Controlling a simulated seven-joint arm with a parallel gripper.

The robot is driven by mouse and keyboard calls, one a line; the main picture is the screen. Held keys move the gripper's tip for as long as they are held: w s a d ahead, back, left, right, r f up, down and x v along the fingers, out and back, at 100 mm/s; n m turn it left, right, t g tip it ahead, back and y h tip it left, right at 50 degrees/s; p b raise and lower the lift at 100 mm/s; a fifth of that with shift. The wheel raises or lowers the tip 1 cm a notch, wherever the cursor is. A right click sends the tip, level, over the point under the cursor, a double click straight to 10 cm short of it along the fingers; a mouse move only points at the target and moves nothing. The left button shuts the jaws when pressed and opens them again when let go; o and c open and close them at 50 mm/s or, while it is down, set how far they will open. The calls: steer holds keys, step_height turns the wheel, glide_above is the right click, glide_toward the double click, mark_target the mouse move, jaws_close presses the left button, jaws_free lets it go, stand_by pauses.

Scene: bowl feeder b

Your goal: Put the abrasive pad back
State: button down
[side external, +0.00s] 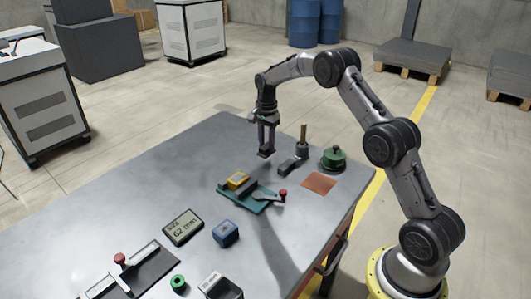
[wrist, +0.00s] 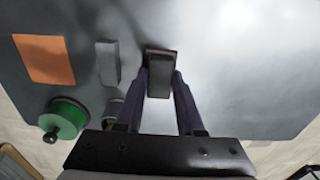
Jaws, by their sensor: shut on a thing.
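My gripper (side external: 266,146) is shut on a small dark block with a brownish edge, which I take to be the abrasive pad (side external: 266,153). It hangs above the table's far part, apart from the other things. In the wrist view the pad (wrist: 159,80) sits between the two fingers, its grey-black face towards me. A flat orange-brown square (side external: 319,183) lies on the table to the right, and shows at the upper left of the wrist view (wrist: 45,60). The gap between pad and table is hard to judge.
A grey block (side external: 289,165), a wooden-handled tool (side external: 303,146) and a green round pot (side external: 334,158) stand right of the gripper. A teal fixture with a yellow block (side external: 238,181) is nearer. A blue cube (side external: 225,233) and display (side external: 183,227) stand at front. The table's left is clear.

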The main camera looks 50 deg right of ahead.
mark_target(266, 145)
steer(key=shift+w+d+f, duration=0.1)
steer(key=shift+w+f, duration=0.25)
steer(key=shift+f, duration=1.5)
steer(key=shift+f, duration=0.15)
steer(key=c, duration=0.5)
jaws_free()
